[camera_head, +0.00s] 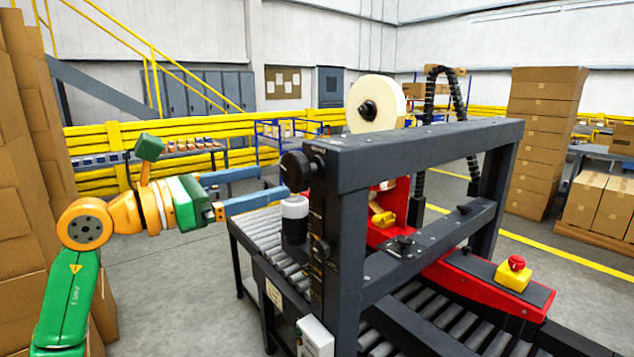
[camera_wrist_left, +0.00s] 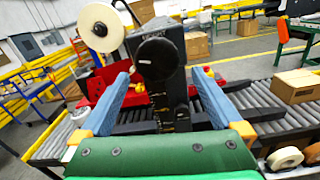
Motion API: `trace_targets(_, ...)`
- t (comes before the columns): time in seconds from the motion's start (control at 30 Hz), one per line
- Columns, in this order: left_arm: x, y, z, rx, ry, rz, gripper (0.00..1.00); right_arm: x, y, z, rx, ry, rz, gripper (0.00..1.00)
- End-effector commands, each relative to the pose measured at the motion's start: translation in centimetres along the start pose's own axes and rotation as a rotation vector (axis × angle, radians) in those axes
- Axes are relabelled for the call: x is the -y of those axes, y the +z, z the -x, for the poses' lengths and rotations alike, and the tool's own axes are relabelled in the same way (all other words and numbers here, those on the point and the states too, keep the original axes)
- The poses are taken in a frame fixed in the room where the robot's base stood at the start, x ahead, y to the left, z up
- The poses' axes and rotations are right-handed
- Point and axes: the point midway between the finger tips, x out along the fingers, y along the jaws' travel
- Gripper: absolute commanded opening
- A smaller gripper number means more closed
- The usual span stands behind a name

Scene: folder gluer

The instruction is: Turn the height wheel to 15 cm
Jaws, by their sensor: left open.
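The height wheel (camera_head: 296,170) is a round black knob on the upper left end of the dark machine frame (camera_head: 420,155). In the left wrist view the wheel (camera_wrist_left: 157,58) faces the camera, just beyond the fingertips and roughly centred between them. My left gripper (camera_head: 274,182) is open, with its two blue fingers pointing at the wheel from the left. In the left wrist view its fingers (camera_wrist_left: 161,76) stand wide apart with nothing between them. I cannot tell whether a fingertip touches the wheel. Scale marks show on the frame's post, but they are too small to read. My right gripper is out of view.
A white-topped dark cylinder (camera_head: 294,208) stands close below the left fingers. A tape roll (camera_head: 376,104) rises behind the frame. A roller conveyor (camera_head: 262,233) runs through the machine. A red emergency button (camera_head: 516,263) sits at right. Stacked boxes (camera_head: 22,190) stand at far left.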

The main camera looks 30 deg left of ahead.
Motion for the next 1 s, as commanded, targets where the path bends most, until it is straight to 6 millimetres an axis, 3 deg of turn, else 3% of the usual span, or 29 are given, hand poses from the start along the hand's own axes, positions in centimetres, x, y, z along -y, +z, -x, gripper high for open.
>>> trace_targets(0.07, -0.1, 1.0, -0.3, -0.012, 0.019, -0.048, 1.00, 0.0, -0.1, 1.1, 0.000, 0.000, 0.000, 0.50)
trace_targets(0.3, -0.2, 1.2, -5.1, -0.012, 0.016, -0.038, 1.00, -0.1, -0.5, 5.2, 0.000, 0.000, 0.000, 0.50)
trace_targets(0.43, -0.1, 0.7, -6.5, -0.012, 0.016, -0.039, 1.00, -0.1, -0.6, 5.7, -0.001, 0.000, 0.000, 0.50)
trace_targets(0.67, -0.1, 0.2, -6.7, -0.012, 0.017, -0.039, 1.00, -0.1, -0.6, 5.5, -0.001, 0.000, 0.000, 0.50)
trace_targets(0.9, -0.1, 0.2, -6.7, -0.012, 0.017, -0.038, 0.38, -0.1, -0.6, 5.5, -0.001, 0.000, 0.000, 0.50)
trace_targets(0.93, -0.1, 0.2, -6.7, -0.012, 0.017, -0.038, 0.33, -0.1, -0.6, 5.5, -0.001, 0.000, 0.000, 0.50)
trace_targets(1.0, -0.1, 0.2, -6.7, -0.013, 0.017, -0.037, 0.33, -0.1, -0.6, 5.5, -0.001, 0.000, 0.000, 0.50)
